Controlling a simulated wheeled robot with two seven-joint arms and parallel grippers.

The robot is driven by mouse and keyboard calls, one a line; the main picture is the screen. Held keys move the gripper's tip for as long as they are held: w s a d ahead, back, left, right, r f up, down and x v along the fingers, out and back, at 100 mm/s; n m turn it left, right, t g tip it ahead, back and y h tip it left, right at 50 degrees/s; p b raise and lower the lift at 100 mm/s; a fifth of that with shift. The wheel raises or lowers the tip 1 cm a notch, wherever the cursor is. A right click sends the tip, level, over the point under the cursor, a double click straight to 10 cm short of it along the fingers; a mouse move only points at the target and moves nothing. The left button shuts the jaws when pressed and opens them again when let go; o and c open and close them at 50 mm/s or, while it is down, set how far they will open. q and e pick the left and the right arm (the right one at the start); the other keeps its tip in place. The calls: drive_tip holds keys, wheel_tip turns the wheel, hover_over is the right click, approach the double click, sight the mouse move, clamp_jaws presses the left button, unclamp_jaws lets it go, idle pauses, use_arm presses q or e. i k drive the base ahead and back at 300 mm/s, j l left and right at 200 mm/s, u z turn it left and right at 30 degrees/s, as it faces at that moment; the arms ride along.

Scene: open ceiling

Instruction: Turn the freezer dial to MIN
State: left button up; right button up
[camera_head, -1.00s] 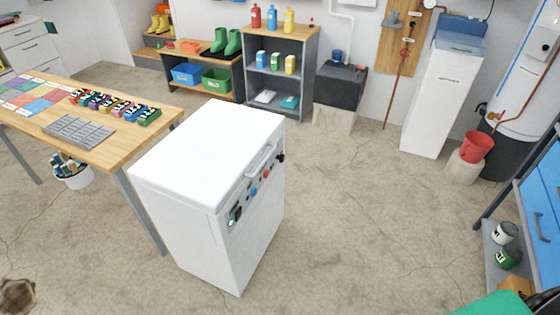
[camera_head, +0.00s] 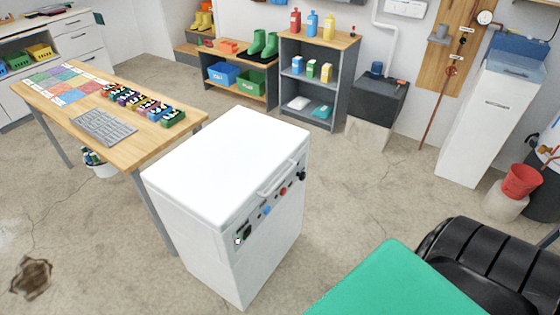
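A white chest freezer (camera_head: 225,165) stands on the floor in the middle of the head view, its closed lid facing up. A bar handle (camera_head: 277,180) runs along its right-hand front edge. Below the handle, a control strip carries a dark knob with a white spot (camera_head: 240,238), a blue round part (camera_head: 266,210), a red round part (camera_head: 283,191) and a black knob (camera_head: 301,175). The markings, including any MIN label, are too small to read. Which part is the freezer dial, and its setting, I cannot tell. Neither of my grippers is in view.
A wooden table (camera_head: 165,142) stands left of the freezer, its leg close to it. A green flat surface (camera_head: 395,285) and a black ribbed object (camera_head: 485,265) fill the lower right. The floor (camera_head: 345,205) right of the freezer is clear. Shelves (camera_head: 318,85) line the back.

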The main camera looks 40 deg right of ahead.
sight(302, 176)
drive_tip(key=l+u, duration=0.2)
drive_tip(key=l, duration=0.6)
drive_tip(key=l+u, duration=0.2)
drive_tip(key=l, duration=0.65)
drive_tip(key=k+l+u, duration=0.1)
drive_tip(key=l+u, duration=0.15)
drive_tip(key=l, duration=0.55)
